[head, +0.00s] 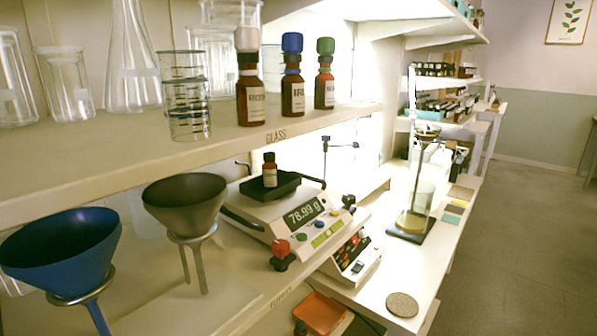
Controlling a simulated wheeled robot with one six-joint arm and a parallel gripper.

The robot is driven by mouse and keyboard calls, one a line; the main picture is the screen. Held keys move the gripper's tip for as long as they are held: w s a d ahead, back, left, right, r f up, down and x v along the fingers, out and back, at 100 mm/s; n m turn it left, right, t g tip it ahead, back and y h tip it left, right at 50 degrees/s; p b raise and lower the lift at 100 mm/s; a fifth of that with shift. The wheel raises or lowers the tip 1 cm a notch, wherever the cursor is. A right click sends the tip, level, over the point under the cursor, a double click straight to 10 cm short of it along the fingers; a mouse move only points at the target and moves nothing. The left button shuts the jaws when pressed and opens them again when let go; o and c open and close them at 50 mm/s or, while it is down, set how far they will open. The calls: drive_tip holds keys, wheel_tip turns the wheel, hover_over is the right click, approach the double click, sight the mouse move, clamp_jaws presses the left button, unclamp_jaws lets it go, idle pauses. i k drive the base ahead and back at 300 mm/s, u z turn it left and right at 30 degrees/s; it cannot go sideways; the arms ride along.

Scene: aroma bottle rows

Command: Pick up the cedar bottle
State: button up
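The brown bottles in view have labels too small and blurred to read with certainty, so I cannot tell which is cedar. A small dark-capped brown bottle (270,171) stands upright on the black pan of the scale (264,219), whose display reads 78.99 g. On the glass shelf above stand a brown bottle with a pale pinkish top (250,95), one with a blue top (293,88) and one with a green top (325,88), side by side and upright. My gripper is not in view.
The shelf (90,165) marked GLASS holds beakers and flasks, with a graduated beaker (186,95) left of the bottles. A blue funnel (62,250) and a grey funnel (185,203) stand in front. Many bottles fill far racks (440,105). The floor (520,230) at right is clear.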

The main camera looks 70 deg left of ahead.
sight(270, 174)
drive_tip(key=i, duration=0.85)
drive_tip(key=u, duration=1.9)
